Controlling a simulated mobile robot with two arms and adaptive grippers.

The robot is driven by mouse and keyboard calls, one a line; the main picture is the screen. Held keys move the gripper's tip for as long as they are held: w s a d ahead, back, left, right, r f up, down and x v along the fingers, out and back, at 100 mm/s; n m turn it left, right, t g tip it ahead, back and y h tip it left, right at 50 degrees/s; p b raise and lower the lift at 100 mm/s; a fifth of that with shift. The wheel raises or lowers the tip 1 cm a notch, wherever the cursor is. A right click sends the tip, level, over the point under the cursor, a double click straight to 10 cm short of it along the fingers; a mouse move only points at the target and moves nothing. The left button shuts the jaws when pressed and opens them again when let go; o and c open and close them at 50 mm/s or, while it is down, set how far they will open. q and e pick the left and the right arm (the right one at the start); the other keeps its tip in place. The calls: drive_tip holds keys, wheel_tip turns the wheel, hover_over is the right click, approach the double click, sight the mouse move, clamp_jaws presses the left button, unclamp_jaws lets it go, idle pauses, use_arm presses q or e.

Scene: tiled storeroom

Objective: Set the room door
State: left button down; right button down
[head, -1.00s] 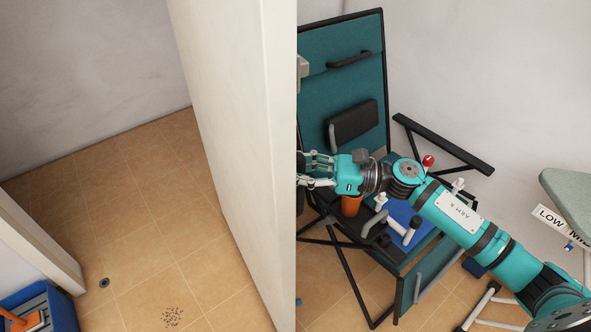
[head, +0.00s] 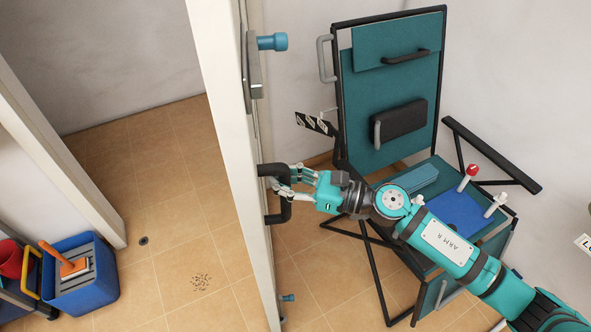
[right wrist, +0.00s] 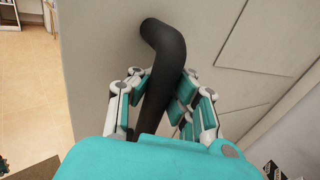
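The cream room door (head: 230,150) stands partly open in the head view, seen nearly edge-on. Its black bent handle (head: 274,214) sticks out from the face on the right. My right gripper (head: 285,181) has its fingers around this handle. In the right wrist view the black handle (right wrist: 163,65) runs between the fingers of my right gripper (right wrist: 158,100), which close against it from both sides. The door face (right wrist: 105,35) lies just behind. The door frame (head: 70,160) stands to the left, with a gap of tiled floor between. My left gripper is not in view.
A teal folding chair (head: 372,125) with a blue pad stands close to the right, beside my right arm. A blue bin (head: 85,297) stands at lower left by the frame.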

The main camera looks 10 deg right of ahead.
drive_tip(key=shift+s+a+f, duration=0.1)
drive_tip(key=shift+s+a, duration=0.05)
drive_tip(key=shift+s, duration=0.15)
drive_tip(key=c, duration=1.1)
unclamp_jaws()
drive_tip(key=shift+s+r, duration=0.15)
drive_tip(key=shift+r, duration=0.05)
drive_tip(key=shift+d, duration=0.25)
drive_tip(key=shift+d, duration=0.3)
drive_tip(key=v, duration=1.1)
drive_tip(key=shift+d, duration=0.1)
